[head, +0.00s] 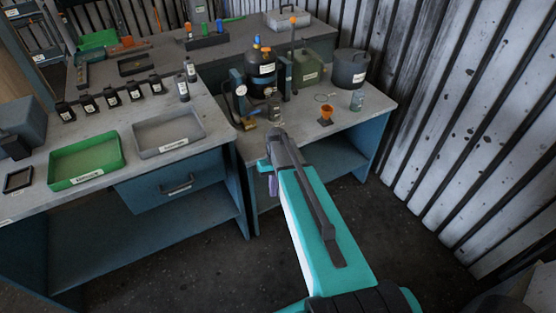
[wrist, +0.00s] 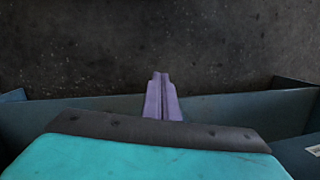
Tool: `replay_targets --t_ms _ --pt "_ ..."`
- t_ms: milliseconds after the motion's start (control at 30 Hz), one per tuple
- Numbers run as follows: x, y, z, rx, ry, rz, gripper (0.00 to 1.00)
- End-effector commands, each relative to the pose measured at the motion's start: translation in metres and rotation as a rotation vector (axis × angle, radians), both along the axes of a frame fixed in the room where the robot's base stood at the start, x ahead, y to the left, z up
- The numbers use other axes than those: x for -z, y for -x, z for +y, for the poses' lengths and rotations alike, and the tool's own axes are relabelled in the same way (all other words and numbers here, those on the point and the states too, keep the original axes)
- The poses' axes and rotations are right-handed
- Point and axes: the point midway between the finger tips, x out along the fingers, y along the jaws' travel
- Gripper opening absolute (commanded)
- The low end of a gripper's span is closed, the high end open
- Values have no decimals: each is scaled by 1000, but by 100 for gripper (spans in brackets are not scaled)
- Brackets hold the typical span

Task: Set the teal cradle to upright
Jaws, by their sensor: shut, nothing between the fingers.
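On the right-hand bench, in the head view, a dark blue-teal stand (head: 238,98) with two side posts is the likely cradle. It holds a black canister (head: 262,70) with a pale label, which looks about upright. A lever (head: 292,50) with an orange knob rises from the right post. A small round gauge (head: 241,90) is at the left post. My gripper shows as purple fingers (wrist: 162,98) in the wrist view, shut and empty, over the floor and a blue edge. In the head view it (head: 273,186) is mostly hidden by my arm, in front of the bench and apart from the cradle.
An orange cup (head: 326,115), a small can (head: 357,100), a grey pot (head: 350,68) and a green can (head: 309,67) stand right of the cradle. The left bench holds a green tray (head: 87,162) and a grey tray (head: 168,132). Corrugated wall (head: 470,130) closes the right side.

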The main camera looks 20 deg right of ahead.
Motion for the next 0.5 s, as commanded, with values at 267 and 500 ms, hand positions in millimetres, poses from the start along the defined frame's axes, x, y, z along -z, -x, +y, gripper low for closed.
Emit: replay_targets --t_ms 267,500 --pt "61 88 45 -23 18 95 0" --pt "100 165 74 -45 41 174 0"
